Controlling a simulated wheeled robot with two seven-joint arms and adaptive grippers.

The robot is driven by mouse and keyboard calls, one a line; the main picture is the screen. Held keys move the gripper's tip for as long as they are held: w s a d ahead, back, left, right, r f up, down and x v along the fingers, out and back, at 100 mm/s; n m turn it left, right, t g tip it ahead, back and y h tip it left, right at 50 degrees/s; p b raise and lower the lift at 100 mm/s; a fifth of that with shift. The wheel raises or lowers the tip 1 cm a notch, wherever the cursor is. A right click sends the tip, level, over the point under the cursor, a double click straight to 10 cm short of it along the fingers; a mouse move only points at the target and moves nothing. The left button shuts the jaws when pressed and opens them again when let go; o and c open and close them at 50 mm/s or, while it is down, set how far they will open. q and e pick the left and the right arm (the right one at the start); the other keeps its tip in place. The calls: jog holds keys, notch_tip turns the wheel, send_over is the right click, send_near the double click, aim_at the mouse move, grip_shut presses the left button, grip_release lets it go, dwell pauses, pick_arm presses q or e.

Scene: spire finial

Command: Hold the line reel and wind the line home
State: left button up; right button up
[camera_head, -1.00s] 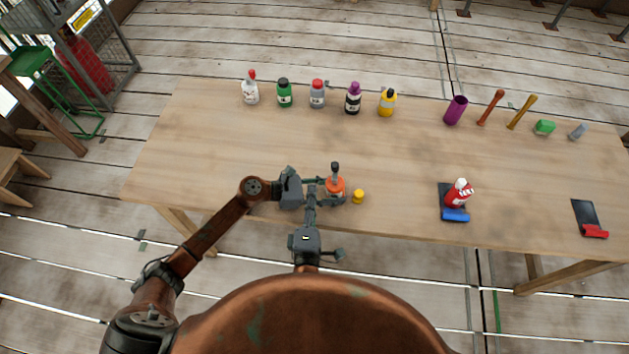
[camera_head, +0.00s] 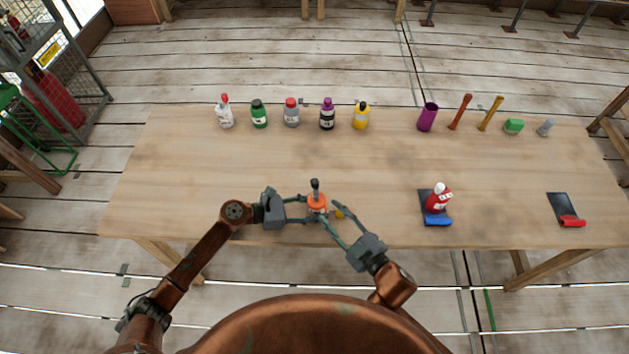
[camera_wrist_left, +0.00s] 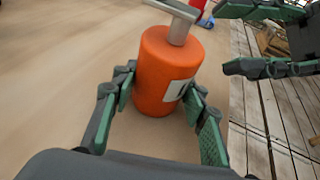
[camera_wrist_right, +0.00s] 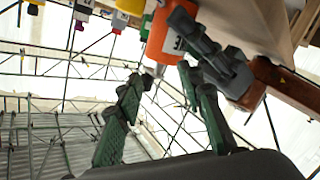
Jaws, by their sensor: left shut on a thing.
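The line reel (camera_head: 317,203) is an orange cylinder with a pale label and a grey crank (camera_head: 315,187) on top. It stands upright near the table's front edge. My left gripper (camera_head: 308,208) is shut on it, with a finger on either side of the reel (camera_wrist_left: 168,70) in the left wrist view. My right gripper (camera_head: 337,220) is open and empty, just right of the reel and pointing toward it. Its spread fingers (camera_wrist_right: 160,85) show nothing between them in the right wrist view. A small yellow piece (camera_head: 340,212) is partly hidden behind a right finger.
On the wooden table (camera_head: 200,180), several bottles stand along the back, such as a yellow one (camera_head: 360,117). A purple cup (camera_head: 427,118) and sticks are back right. A red bottle (camera_head: 438,199) stands on a dark pad (camera_head: 427,206). Another pad (camera_head: 563,206) lies farther right.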

aim_at(317, 184)
notch_tip(317, 184, up, 5)
jog(key=d+m+y, duration=0.3)
jog(key=m, duration=0.2)
jog(key=shift+g, duration=0.3)
jog(key=x, duration=1.2)
jog(key=shift+f, duration=0.25)
jog(key=shift+c, duration=0.4)
grip_shut()
